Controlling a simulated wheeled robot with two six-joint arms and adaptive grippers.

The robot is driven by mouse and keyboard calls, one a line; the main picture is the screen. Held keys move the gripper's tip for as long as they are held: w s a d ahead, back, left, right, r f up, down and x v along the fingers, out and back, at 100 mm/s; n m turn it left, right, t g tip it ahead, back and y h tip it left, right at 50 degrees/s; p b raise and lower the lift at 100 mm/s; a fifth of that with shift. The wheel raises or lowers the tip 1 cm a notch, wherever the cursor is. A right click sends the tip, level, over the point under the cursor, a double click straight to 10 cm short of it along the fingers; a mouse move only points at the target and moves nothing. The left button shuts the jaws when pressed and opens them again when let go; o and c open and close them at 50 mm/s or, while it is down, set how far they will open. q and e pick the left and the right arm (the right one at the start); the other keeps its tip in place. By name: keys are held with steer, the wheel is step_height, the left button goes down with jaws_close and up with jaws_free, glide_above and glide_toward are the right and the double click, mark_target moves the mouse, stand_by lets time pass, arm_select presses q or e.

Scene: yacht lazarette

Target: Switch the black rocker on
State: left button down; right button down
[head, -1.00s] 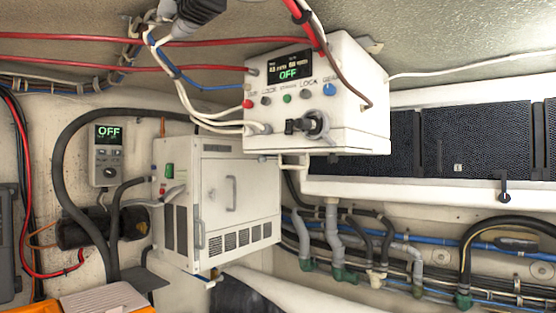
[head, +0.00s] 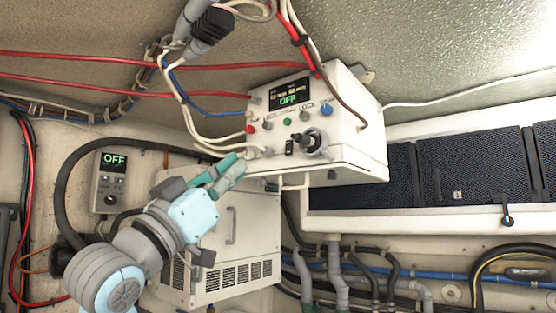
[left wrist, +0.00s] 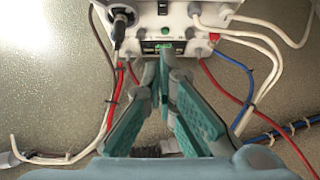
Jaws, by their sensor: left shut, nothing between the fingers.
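The black rocker (head: 289,147) is a small dark switch low on the front of the white control box (head: 345,118), just left of a black plug on a round socket (head: 312,143). The box's display (head: 289,95) reads OFF in green. In the left wrist view the box appears upside down at the top, with the rocker (left wrist: 163,8) near the top edge. My left gripper (head: 240,160), with teal fingers, is shut and empty. It is left of and slightly below the rocker, apart from it. Its fingers (left wrist: 172,72) also show in the left wrist view. My right gripper is not in view.
White cables (head: 205,135) and a blue cable run into the box's left side. Red cables (head: 140,61) cross the upper left. A white cabinet (head: 255,230) stands below. A grey unit (head: 108,182) on the left wall also reads OFF. Dark panels (head: 485,160) are at right.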

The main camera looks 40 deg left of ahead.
mark_target(278, 150)
arm_select(q)
steer(key=p+x, duration=0.1)
steer(key=x, duration=0.3)
steer(key=w+f+p+x, duration=0.1)
steer(key=p+x, duration=0.1)
steer(key=x, duration=0.2)
steer(key=w+f+p+x, duration=0.1)
steer(key=p+x, duration=0.1)
steer(key=x, duration=0.3)
steer(key=shift+f, duration=0.2)
